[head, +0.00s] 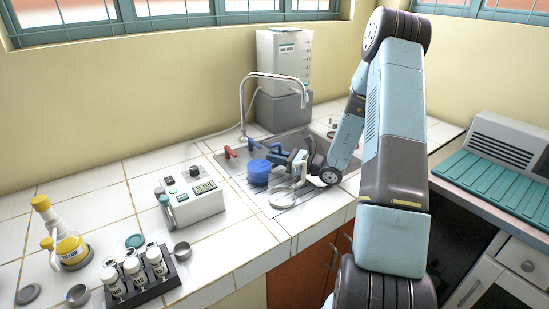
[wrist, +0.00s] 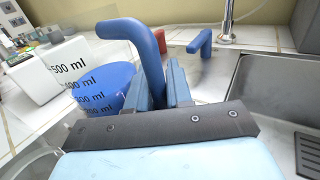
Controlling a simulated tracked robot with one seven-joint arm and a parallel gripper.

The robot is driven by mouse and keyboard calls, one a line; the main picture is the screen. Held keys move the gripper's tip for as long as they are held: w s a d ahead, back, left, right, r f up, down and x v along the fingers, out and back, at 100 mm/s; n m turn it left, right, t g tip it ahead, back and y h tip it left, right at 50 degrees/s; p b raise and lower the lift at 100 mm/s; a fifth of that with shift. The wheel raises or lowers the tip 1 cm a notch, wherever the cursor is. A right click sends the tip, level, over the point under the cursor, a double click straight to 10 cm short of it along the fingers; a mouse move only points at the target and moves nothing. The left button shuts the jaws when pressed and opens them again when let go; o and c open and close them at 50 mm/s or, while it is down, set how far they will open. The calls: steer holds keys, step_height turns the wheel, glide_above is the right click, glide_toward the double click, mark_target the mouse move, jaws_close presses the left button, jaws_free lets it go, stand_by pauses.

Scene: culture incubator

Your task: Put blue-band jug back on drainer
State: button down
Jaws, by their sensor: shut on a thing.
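The blue-band jug (head: 258,173) is over the steel sink area, near its left side; I cannot tell whether it touches the steel. In the wrist view the jug (wrist: 105,85) has a clear wall with black volume marks, a broad blue band and a thick blue handle (wrist: 143,50). My gripper (head: 290,160) is shut on the handle; its jaws (wrist: 165,88) show on either side of it. The steel surface beside the basin (head: 233,167), likely the drainer, is partly hidden by the jug and arm. A clear round vessel (head: 281,198) sits close in front.
A tall curved tap (head: 243,105) and red (head: 231,152) and blue levers stand behind. A white instrument (head: 190,198) is to the left. A grey-based dispenser (head: 283,108) stands at the back. A ribbed teal mat (head: 495,185) lies on the right counter.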

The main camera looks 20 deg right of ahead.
steer(key=c, duration=1)
jaws_free()
steer(key=v, duration=1.2)
